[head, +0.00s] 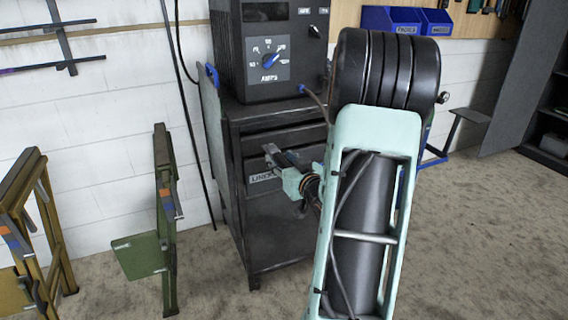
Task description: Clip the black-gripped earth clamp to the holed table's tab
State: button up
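My gripper (274,156) shows small in front of the welder cart's drawers, left of my arm. It points to the left, and its fingers are too small and dark to tell open from shut or whether they hold anything. I cannot make out a black-gripped earth clamp; my arm hides part of the cart and the floor behind it. A green stand (166,230) with a flat plate (140,255) jutting left stands left of the cart. A yellow stand (55,225) is at the far left edge. No holes show on either, so I cannot tell which is the holed table.
The dark welder (268,75) with an AMPS dial sits on a cart (236,190). A cable with a blue plug (302,89) leaves its front. Blue bins (392,19) hang at the back. Bare floor (480,240) is at right, with dark shelving (550,110) beyond.

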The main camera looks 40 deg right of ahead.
jog(key=shift+c, duration=0.2)
grip_shut()
dwell(0.4)
jog(key=shift+r, duration=0.1)
jog(key=shift+s, duration=0.15)
dwell(0.3)
jog(key=shift+s, duration=0.1)
jog(key=shift+f+v, duration=0.2)
jog(key=shift+v, duration=1.1)
jog(key=shift+f+v, duration=0.2)
jog(key=shift+v, duration=1.1)
jog(key=shift+f+v, duration=0.2)
jog(key=shift+v, duration=1.1)
jog(key=shift+s, duration=0.1)
